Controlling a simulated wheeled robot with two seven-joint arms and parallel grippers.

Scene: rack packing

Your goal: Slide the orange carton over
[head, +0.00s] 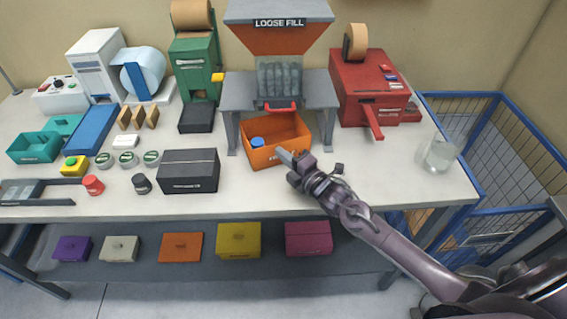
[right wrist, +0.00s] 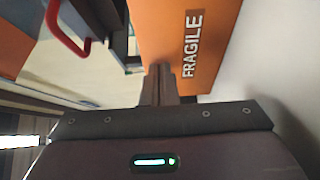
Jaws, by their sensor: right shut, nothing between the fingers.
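The open orange carton (head: 276,150) stands on the table under the front of the loose fill dispenser. A blue round item (head: 257,141) shows inside it. My right gripper (head: 283,155) is shut and empty, with its tips at the carton's front right side. In the right wrist view, the shut fingers (right wrist: 166,84) are close against the carton wall (right wrist: 190,45), which reads FRAGILE. I cannot tell whether they touch it. My left gripper is not in view.
The grey-legged loose fill dispenser (head: 279,38) has a red handle (head: 281,106) above the carton. A black box (head: 189,171) is left of it, a red machine (head: 368,90) and a glass jar (head: 439,154) right. The table's front middle is clear.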

